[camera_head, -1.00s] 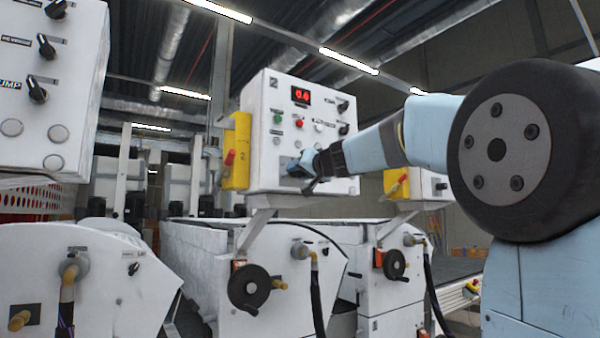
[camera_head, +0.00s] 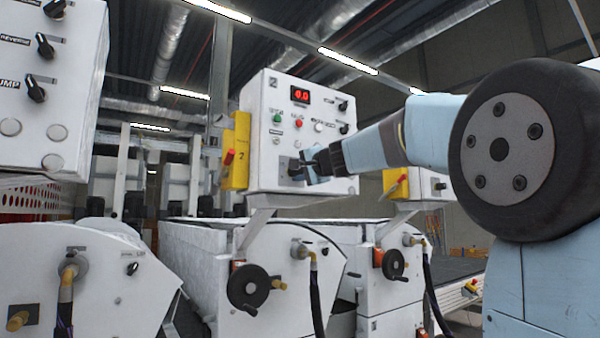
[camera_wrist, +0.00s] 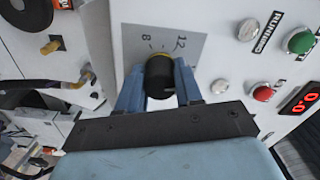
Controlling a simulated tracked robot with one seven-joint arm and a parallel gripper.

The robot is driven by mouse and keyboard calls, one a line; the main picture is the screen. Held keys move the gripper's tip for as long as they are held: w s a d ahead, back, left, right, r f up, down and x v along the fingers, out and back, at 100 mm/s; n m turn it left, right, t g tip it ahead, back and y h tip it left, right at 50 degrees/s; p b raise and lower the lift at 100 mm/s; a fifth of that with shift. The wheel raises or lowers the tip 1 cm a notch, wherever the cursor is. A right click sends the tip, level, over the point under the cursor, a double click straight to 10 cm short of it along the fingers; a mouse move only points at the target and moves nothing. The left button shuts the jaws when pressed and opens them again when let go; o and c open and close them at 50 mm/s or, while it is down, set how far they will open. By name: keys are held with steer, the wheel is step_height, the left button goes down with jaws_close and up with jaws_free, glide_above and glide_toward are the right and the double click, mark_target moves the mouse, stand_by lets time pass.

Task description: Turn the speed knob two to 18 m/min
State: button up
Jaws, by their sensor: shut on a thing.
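The control box marked 2 (camera_head: 268,160) stands in the middle of the head view. Its red display (camera_head: 300,95) seems to read 6.0 there; in the wrist view the display (camera_wrist: 301,100) is cut off at the edge. The black speed knob (camera_wrist: 160,76) sits on a grey scale plate (camera_wrist: 190,50) with 8 and 12 legible. My gripper (camera_head: 300,168) is at the lower part of the box. In the wrist view my gripper (camera_wrist: 160,88) is shut on the knob, one blue finger on each side. The gripper hides part of the scale.
A green button (camera_wrist: 300,41), a red button (camera_wrist: 263,93) and a clear lamp (camera_wrist: 247,32) lie right of the knob in the wrist view. A yellow box (camera_head: 237,150) is on the panel's left side. A black handwheel (camera_head: 248,288) is below.

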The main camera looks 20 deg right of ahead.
steer(key=m, duration=0.4)
steer(key=shift+w+d+f+m, duration=0.1)
steer(key=shift+d+f+m, duration=0.1)
steer(key=shift+m, duration=2.1)
steer(key=shift+a+f, duration=0.1)
steer(key=o, duration=1)
steer(key=shift+r, duration=0.2)
steer(key=shift+s, duration=0.55)
steer(key=v, duration=1.2)
steer(key=shift+s+d, duration=0.25)
steer(key=shift+s, duration=0.1)
